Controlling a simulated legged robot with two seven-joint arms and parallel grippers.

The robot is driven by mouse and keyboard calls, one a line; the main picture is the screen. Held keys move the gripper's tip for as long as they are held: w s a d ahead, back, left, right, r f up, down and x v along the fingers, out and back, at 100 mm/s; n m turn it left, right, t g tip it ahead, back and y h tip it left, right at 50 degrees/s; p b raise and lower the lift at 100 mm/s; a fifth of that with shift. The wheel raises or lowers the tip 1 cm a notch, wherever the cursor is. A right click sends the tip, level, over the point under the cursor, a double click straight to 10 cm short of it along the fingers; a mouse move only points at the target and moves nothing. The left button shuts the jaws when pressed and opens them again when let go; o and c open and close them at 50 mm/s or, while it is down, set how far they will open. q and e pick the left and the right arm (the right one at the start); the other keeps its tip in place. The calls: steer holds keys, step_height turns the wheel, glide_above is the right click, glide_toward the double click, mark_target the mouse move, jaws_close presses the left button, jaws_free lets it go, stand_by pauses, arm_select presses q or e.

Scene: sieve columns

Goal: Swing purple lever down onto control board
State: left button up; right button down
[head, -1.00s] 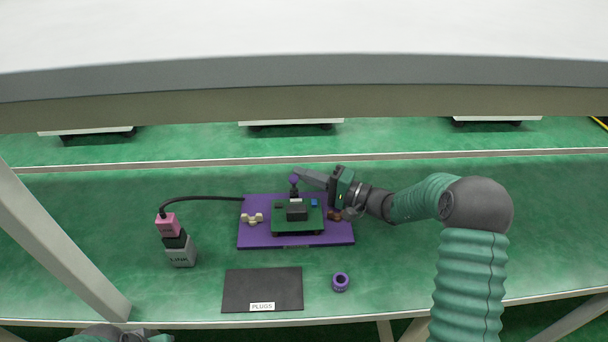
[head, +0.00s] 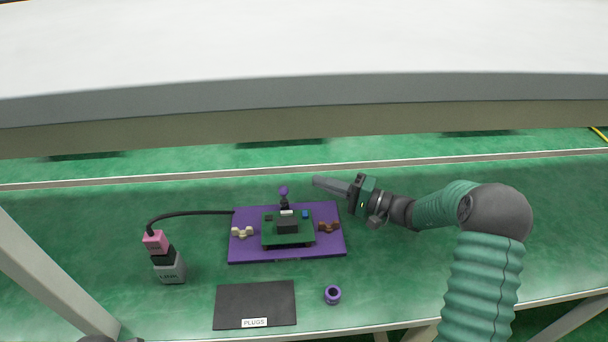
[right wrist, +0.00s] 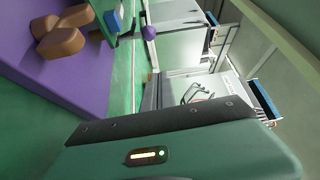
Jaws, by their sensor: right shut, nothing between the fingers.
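The purple lever knob (head: 284,190) stands on a dark upright stem at the back edge of the green control board (head: 270,242). The lever looks raised. The board sits on a purple base plate (head: 335,248). My right gripper (head: 315,181) is shut and empty, to the right of the knob and clear of it, pointing left. In the right wrist view, the knob (right wrist: 149,33) shows beyond the dark fingers (right wrist: 160,118), with the plate (right wrist: 60,60) at left.
A cream piece (head: 242,232) and a brown piece (head: 329,227) lie on the plate. A pink, black and grey cabled block (head: 170,270) stands left. A black PLUGS mat (head: 255,302) and a purple ring (head: 333,294) lie in front. A pale beam crosses above.

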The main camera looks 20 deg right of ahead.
steer(key=shift+s+d+f, duration=0.15)
steer(key=shift+s+d, duration=0.25)
steer(key=shift+s, duration=0.1)
steer(key=shift+s+d+f, duration=0.2)
steer(key=shift+d+f, duration=0.05)
steer(key=shift+f, duration=0.05)
steer(key=shift+s+d, duration=0.1)
steer(key=shift+w+d+f+n+g+y+b, duration=0.1)
steer(key=shift+w+d+n+g+y+b, duration=0.15)
steer(key=shift+g+y+b, duration=0.3)
steer(key=shift+w+d+f+n+g+y+b, duration=0.15)
steer(key=shift+w+g+y+b, duration=0.2)
steer(key=shift+b, duration=0.35)
steer(key=d+g+b, duration=0.2)
steer(key=shift+w+d+f+g+y, duration=0.1)
steer(key=shift+w+d+g+y, duration=0.2)
steer(key=shift+w+d, duration=0.1)
steer(key=shift+d, duration=0.2)
steer(key=shift+s+r, duration=0.1)
steer(key=shift+r, duration=0.1)
steer(key=shift+a, duration=0.15)
